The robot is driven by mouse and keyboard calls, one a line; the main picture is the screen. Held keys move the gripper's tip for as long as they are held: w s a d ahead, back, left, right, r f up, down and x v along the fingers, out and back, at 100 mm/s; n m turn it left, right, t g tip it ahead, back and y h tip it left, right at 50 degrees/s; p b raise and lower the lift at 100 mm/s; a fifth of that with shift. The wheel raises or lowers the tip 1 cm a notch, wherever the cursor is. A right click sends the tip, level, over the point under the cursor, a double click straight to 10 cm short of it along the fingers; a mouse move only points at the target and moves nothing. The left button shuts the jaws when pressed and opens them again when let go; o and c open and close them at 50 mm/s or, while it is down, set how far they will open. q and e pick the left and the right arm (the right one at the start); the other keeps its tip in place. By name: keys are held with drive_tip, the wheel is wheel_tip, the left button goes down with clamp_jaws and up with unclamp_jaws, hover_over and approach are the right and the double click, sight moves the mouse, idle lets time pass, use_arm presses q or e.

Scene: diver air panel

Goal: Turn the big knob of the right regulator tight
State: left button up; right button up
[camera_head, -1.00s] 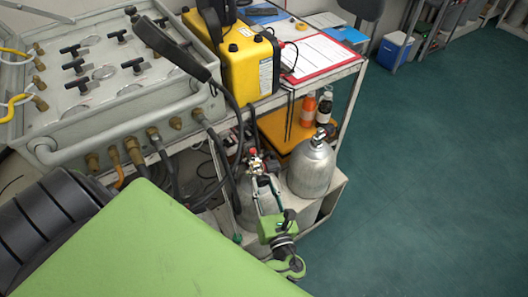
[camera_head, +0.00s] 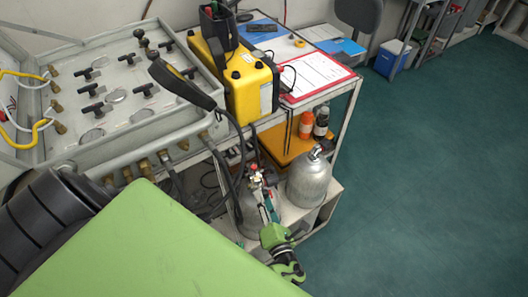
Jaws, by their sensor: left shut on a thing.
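A grey air panel (camera_head: 118,128) lies at the left, with several black T-handles and round black knobs (camera_head: 139,34) near its far edge. Which of them belongs to the right regulator I cannot tell. A silver cylinder (camera_head: 309,182) stands on the cart's lower shelf. A second cylinder (camera_head: 248,222) stands left of it, partly hidden by my arm. A small fitting with a red knob (camera_head: 254,168) sits at its top. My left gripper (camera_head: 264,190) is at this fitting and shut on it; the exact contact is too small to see. My right gripper is not in view.
A yellow case (camera_head: 248,85) and a red clipboard (camera_head: 318,76) lie on the cart top. The green floor at right is clear.

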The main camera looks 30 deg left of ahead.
use_arm(q)
drive_tip(key=shift+w+d+r, duration=0.1)
idle(0.3)
drive_tip(key=o, duration=1.1)
drive_tip(key=v, duration=1.2)
